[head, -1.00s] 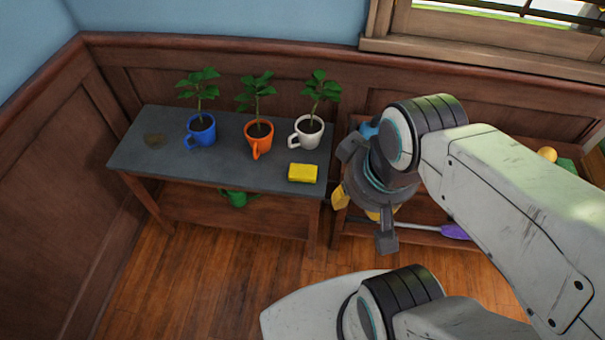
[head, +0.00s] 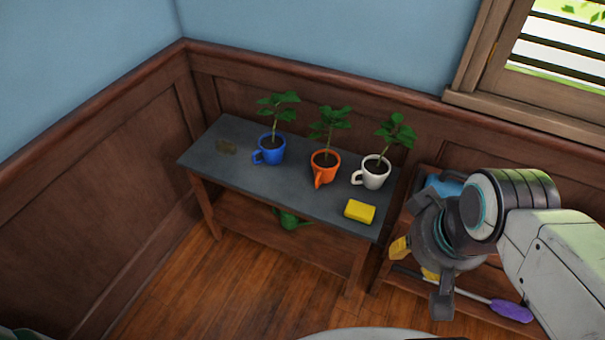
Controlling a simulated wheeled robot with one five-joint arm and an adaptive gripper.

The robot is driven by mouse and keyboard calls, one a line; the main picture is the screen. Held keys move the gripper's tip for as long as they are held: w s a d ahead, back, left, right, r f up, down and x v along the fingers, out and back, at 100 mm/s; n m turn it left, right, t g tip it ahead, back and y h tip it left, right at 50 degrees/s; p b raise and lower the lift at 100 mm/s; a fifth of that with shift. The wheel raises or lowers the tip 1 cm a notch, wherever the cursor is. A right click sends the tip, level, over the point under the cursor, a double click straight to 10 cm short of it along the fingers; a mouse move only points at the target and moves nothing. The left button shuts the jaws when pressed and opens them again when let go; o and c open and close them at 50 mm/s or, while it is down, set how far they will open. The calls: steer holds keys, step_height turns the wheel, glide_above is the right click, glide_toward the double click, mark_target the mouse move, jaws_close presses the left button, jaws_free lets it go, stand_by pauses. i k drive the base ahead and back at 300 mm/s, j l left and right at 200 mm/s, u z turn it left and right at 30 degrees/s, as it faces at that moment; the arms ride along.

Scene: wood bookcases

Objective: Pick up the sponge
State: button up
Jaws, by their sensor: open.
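A yellow sponge (head: 360,212) lies flat near the front right corner of a dark grey table top (head: 215,160). The white mug is just behind it. My gripper (head: 419,270) is to the right of the sponge in the picture, in front of the shelf beside the table. It is open, with its fingers apart and nothing seen between them. It does not touch the sponge, and the sponge is fully in sight.
A blue mug (head: 270,150), an orange mug (head: 324,168) and a white mug (head: 372,173), each with a plant, stand on the table. A purple-ended tool (head: 511,310) lies at right. The floor in front is clear.

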mark_target(362, 213)
steer(key=i+j+u, duration=0.15)
steer(key=u, duration=0.25)
steer(key=i+j+u, duration=0.1)
steer(key=u, duration=0.3)
steer(key=i+u, duration=0.25)
steer(key=u, duration=0.2)
steer(key=i+u, duration=0.2)
steer(key=u, duration=0.2)
steer(key=i+u, duration=0.15)
steer(key=u, duration=0.25)
